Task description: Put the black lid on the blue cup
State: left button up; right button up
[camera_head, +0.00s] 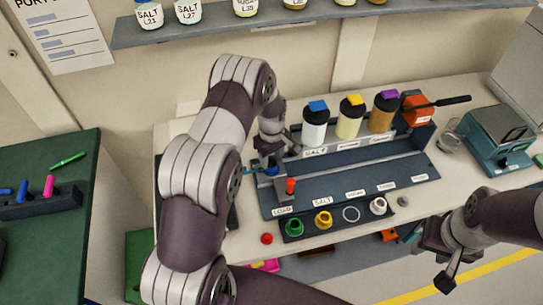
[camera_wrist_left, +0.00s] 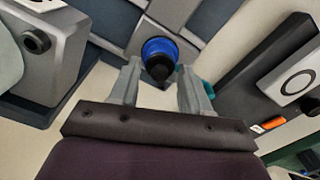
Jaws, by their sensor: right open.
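The blue cup (camera_wrist_left: 172,43) shows in the left wrist view as a blue round rim just beyond my left gripper (camera_wrist_left: 158,82). The black lid (camera_wrist_left: 158,66) is a dark knob-like piece over the blue rim, between the fingertips. Whether it is fully seated I cannot tell. The fingers stand apart, with a gap at each side of the lid. In the head view my left gripper is above the left end of the grey rack, and a bit of the blue cup (camera_head: 271,170) shows below it. My right gripper (camera_head: 440,262) is open and empty at the lower right.
The grey rack (camera_head: 400,175) holds a red piece (camera_head: 291,186) near the cup. Bottles with blue, yellow and purple caps stand behind. A dark tray (camera_head: 335,228) with coloured rings lies in front. A teal machine (camera_head: 497,140) stands at the right.

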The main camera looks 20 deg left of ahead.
aim_at(270, 166)
pick_arm(q)
jog(key=shift+r, duration=0.1)
notch_tip(270, 166, up, 12)
jog(key=b, duration=0.4)
jog(key=s+d+r+m, duration=0.1)
jog(key=s+d+m, duration=0.2)
jog(key=s+m, duration=0.3)
jog(key=s+d+r+m+t, duration=0.1)
jog(key=s+d+m, duration=0.2)
jog(key=s, duration=1.1)
jog(key=m, duration=0.3)
jog(key=shift+s, duration=0.35)
jog(key=shift+s, duration=0.15)
